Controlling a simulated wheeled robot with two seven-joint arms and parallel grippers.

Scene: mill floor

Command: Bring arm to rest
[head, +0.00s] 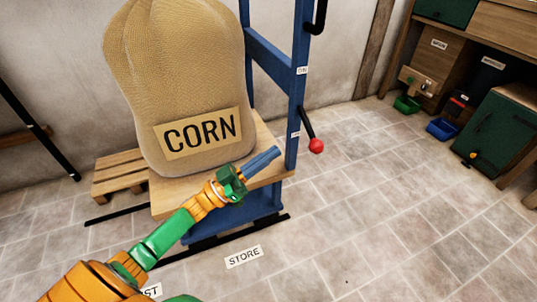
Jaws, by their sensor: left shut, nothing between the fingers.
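My left arm comes in from the lower left, with orange and green links. Its left gripper (277,154) has blue fingers that are shut and hold nothing. My right gripper is not in view.
The blue frame (291,115) has a lever with a red knob (316,146). A wooden pallet (118,172) is at left. A green cabinet (495,135) stands right. Floor between is clear.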

